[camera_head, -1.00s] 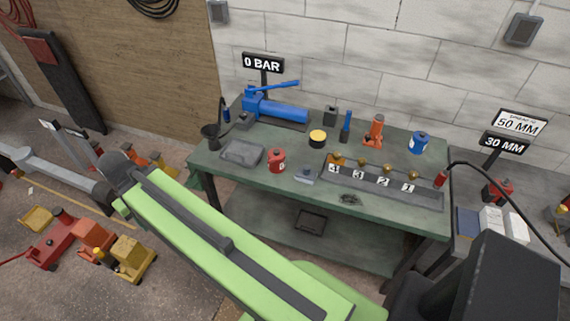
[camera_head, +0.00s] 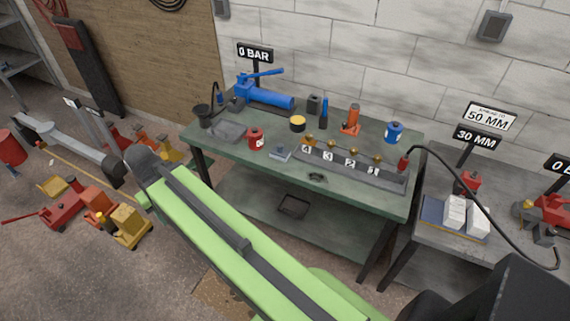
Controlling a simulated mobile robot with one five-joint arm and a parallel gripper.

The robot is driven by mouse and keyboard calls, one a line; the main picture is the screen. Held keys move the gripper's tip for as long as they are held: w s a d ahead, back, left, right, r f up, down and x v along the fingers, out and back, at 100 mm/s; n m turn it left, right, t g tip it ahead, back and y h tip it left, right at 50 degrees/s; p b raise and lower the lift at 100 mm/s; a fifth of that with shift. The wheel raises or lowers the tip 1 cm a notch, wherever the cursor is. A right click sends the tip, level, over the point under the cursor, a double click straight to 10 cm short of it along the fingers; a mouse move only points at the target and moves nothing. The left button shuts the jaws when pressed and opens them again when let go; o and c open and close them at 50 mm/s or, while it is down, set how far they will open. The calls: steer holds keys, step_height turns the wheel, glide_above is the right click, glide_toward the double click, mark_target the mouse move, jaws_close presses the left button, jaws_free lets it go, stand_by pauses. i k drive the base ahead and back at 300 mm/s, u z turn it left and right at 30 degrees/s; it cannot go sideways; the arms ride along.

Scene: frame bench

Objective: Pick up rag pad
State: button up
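A small blue-grey folded piece (camera_head: 280,152) lies on the green bench (camera_head: 240,152), near its front edge and left of the numbered valve block. It may be the rag pad, but it is too small to be sure. A dark flat patch (camera_head: 317,177) on the front edge of the bench could be a stain or a cloth. My green arm crosses the foreground, in front of and below the bench. My gripper's fingers are not visible.
A red can (camera_head: 255,138) and a yellow-topped tin (camera_head: 297,124) stand near the small piece. The valve block (camera_head: 350,171) fills the front right of the bench. A blue pump (camera_head: 262,95) stands behind. Red and yellow jacks (camera_head: 100,211) stand on the floor at left.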

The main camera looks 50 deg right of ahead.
mark_target(278, 152)
steer(key=z, duration=0.2)
steer(key=i, duration=0.9)
steer(key=u, duration=0.1)
